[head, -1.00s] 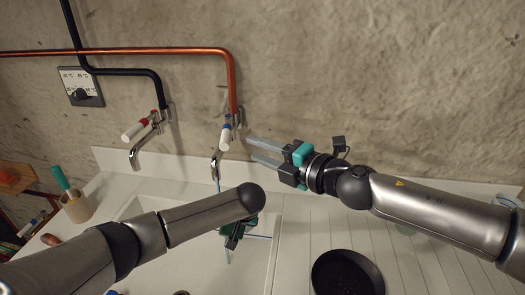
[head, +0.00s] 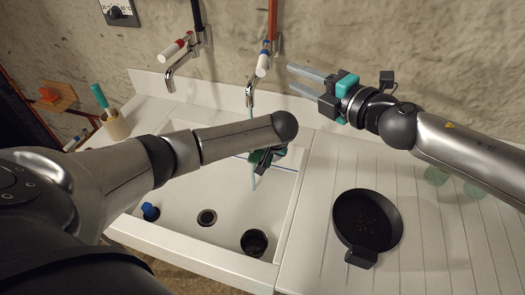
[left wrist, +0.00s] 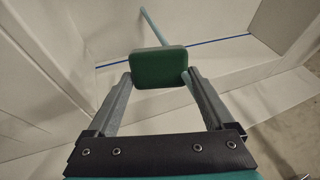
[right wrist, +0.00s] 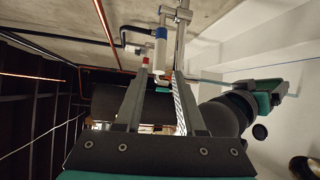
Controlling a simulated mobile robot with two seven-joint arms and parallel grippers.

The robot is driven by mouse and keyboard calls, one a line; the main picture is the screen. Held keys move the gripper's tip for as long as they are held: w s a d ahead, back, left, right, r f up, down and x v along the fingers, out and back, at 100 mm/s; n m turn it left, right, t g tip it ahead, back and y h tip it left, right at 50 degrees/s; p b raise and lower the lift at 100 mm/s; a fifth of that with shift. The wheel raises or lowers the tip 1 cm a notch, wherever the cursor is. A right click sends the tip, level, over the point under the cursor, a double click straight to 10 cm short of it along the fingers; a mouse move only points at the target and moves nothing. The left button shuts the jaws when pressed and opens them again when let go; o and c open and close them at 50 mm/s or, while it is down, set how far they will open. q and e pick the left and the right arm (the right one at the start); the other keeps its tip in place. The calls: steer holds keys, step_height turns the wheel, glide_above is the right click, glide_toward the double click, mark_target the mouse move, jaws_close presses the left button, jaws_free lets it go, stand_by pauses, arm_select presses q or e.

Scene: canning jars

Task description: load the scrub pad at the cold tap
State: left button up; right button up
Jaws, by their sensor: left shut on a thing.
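The cold tap (head: 262,65), with a blue band on its white lever, is on the wall above the sink; it also shows in the right wrist view (right wrist: 160,45). A thin pale-blue stream (head: 252,118) hangs from its spout into the sink. My left gripper (head: 266,158) is over the sink below that tap, shut on the green scrub pad (left wrist: 158,67). In the left wrist view the stream reaches the pad's far edge and shows again by the right finger; exact contact is unclear. My right gripper (head: 303,82) is open and empty, just right of the cold tap's lever.
The red-banded tap (head: 176,48) is to the left. The sink holds a blue object (head: 150,211) and a dark cup (head: 254,243). A black pan (head: 367,222) stands on the drainboard at right. A holder with a teal-handled tool (head: 116,126) stands at left.

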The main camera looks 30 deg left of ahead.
mark_target(264, 61)
steer(key=shift+w+r+m, duration=0.2)
steer(key=shift+m, duration=0.3)
steer(key=shift+c, duration=1.4)
steer(key=w+m+t, duration=0.1)
steer(key=m, duration=0.2)
steer(key=w+r+m+t, duration=0.1)
steer(key=m, duration=0.2)
steer(key=w+d+r+m+t, duration=0.1)
steer(key=m, duration=0.2)
steer(key=shift+d+m+h, duration=0.1)
steer(key=shift+m+h, duration=0.2)
steer(key=shift+m, duration=0.1)
jaws_close()
steer(key=d+f+m+g, duration=0.1)
steer(key=d+m+g, duration=0.3)
steer(key=m, duration=2.1)
steer(key=a+f+t, duration=0.1)
steer(key=a+f, duration=0.1)
steer(key=a, duration=0.9)
steer(key=shift+w+a+f, duration=0.15)
steer(key=shift+w+a, duration=0.25)
steer(key=shift+w, duration=0.05)
